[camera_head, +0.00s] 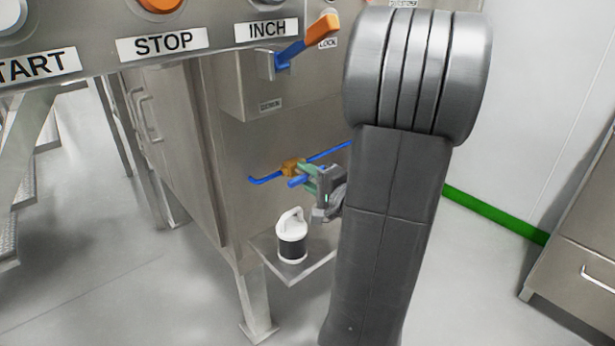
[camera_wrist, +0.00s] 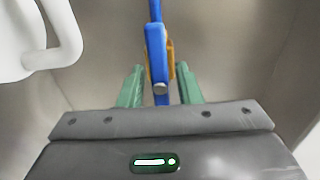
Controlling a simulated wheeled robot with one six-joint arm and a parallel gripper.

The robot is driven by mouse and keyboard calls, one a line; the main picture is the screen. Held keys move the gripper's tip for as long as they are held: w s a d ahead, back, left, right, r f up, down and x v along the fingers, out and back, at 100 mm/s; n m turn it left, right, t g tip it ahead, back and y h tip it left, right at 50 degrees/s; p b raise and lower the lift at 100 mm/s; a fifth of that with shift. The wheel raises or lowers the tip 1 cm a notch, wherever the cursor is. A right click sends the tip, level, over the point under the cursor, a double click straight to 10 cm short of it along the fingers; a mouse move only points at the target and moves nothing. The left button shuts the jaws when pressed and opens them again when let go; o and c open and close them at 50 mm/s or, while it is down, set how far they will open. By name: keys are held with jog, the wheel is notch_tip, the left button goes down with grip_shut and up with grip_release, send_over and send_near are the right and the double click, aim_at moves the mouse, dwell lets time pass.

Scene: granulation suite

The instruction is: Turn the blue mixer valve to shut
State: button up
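The blue mixer valve has a brass-orange body (camera_head: 292,166) on a thin blue pipe (camera_head: 264,178) along the steel cabinet's side. Its blue lever (camera_head: 297,182) lies roughly in line with the pipe. In the wrist view the lever (camera_wrist: 156,55) stands between my two green fingers, with part of the orange body (camera_wrist: 171,62) behind it. My gripper (camera_head: 311,180) is at the valve, and it also shows in the wrist view (camera_wrist: 160,80). The fingers are open, one on each side of the lever, with a gap visible on both sides. Contact is not visible.
A white jug with a black band (camera_head: 291,247) stands on a small steel shelf (camera_head: 315,268) just below the valve; its handle (camera_wrist: 68,40) is close at left in the wrist view. Above are a blue-and-orange lever (camera_head: 321,31) and the button panel (camera_head: 100,55).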

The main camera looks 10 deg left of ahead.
grip_shut()
jog(key=m+p, duration=0.1)
jog(key=m, duration=0.2)
jog(key=shift+m, duration=0.4)
jog(key=m+p, duration=0.2)
jog(key=m, duration=0.1)
jog(key=shift+r+m, duration=0.1)
jog(key=shift+m, duration=0.3)
jog(key=m+p, duration=0.3)
jog(key=m, duration=0.2)
jog(key=m+p, duration=0.4)
jog(key=m, duration=0.1)
jog(key=shift+m, duration=0.3)
